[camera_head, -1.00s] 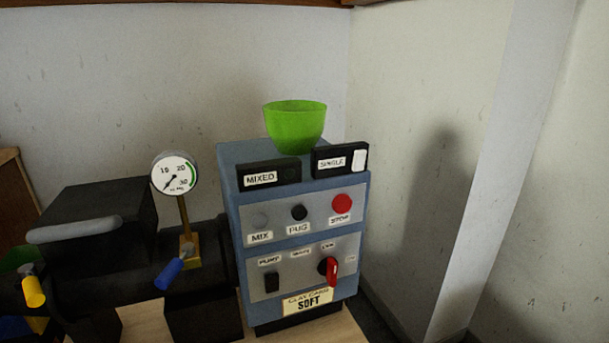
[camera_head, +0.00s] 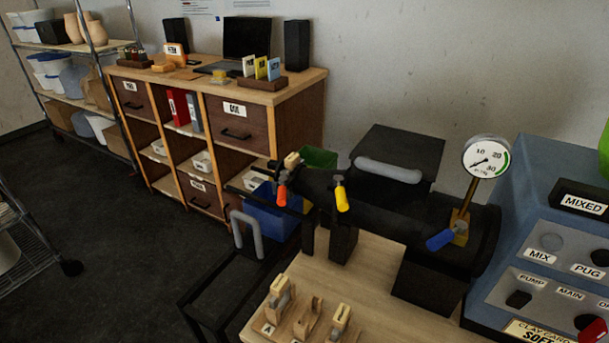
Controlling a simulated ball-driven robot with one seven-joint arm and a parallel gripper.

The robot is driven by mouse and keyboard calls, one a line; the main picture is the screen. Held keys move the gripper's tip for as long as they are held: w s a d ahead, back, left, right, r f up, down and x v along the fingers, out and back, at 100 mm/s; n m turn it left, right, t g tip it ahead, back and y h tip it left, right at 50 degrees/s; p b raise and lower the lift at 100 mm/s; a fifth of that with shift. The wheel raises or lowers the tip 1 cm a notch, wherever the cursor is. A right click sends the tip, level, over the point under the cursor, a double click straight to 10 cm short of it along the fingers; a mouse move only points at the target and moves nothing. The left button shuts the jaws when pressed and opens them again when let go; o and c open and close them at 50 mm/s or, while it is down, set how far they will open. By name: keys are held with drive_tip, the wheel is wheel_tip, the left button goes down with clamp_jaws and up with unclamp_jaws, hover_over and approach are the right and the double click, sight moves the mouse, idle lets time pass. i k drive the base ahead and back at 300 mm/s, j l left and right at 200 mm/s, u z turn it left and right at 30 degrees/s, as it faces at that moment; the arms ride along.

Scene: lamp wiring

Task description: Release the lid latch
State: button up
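The black clay machine (camera_head: 325,185) stands on a pale wooden table, its barrel running from left to right. Its box-shaped black lid (camera_head: 405,145) sits on top, seemingly closed, with a grey bar handle (camera_head: 388,170) along the front edge. A yellow-gripped lever (camera_head: 341,198) and a red-gripped lever (camera_head: 282,194) hang near the barrel's left end. A blue-gripped lever (camera_head: 440,240) sits below the gauge. I cannot tell which of these parts is the lid latch. My gripper is not in view.
The blue control box (camera_head: 560,160) and pressure gauge (camera_head: 486,157) stand at the right. Wooden holders (camera_head: 305,318) sit on the table (camera_head: 385,315) in front. A black cart frame with a grey handle (camera_head: 246,232) stands left. Dark floor (camera_head: 110,240) is clear between shelves and cart.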

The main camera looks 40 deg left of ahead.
sight(343, 204)
drive_tip(key=u, duration=0.95)
